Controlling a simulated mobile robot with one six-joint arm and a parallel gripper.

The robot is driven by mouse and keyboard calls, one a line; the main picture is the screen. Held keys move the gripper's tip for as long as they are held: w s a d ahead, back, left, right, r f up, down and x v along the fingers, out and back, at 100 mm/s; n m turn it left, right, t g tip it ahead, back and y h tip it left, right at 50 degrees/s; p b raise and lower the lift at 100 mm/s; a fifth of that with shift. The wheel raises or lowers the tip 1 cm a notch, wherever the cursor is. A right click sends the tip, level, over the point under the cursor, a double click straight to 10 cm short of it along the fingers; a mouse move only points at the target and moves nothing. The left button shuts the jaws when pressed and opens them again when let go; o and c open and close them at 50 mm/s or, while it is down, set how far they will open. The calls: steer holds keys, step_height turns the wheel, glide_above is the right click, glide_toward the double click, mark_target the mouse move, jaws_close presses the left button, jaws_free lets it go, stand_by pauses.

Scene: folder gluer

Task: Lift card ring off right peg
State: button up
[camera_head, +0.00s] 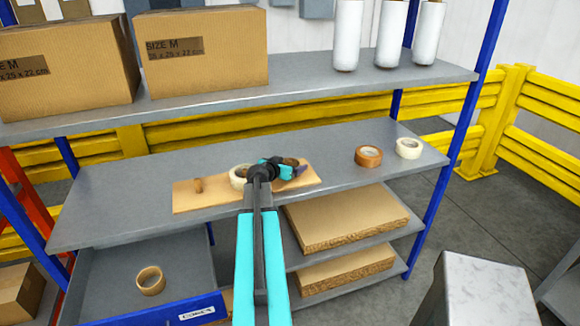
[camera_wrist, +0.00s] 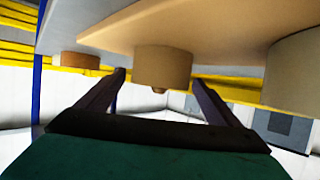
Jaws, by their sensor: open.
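The card ring (camera_head: 289,161) is around the right peg of the wooden board (camera_head: 215,199), mostly hidden behind my gripper (camera_head: 294,169) in the head view. In the wrist view, which looks upside down, the card ring (camera_wrist: 163,65) lies between and just beyond the open fingers of my gripper (camera_wrist: 159,78). The right peg's tip (camera_wrist: 158,91) pokes out past the ring. I cannot tell whether the fingers touch the ring. The left peg (camera_head: 197,185) is bare. A cream tape roll (camera_head: 237,177) sits on the board, left of my gripper.
A brown tape roll (camera_head: 368,156) and a white one (camera_head: 408,148) stand right of the board on the grey shelf (camera_head: 110,210). Another card ring (camera_head: 150,280) lies in the open drawer (camera_head: 105,270). The upper shelf (camera_head: 300,87) overhangs behind, with cartons (camera_head: 205,75) and white rolls.

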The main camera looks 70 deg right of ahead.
steer(key=shift+d+f, duration=0.15)
steer(key=shift+d, duration=0.15)
stand_by(0.4)
steer(key=c, duration=1.1)
steer(key=shift+r+b, duration=1.6)
steer(key=shift+r, duration=3.4)
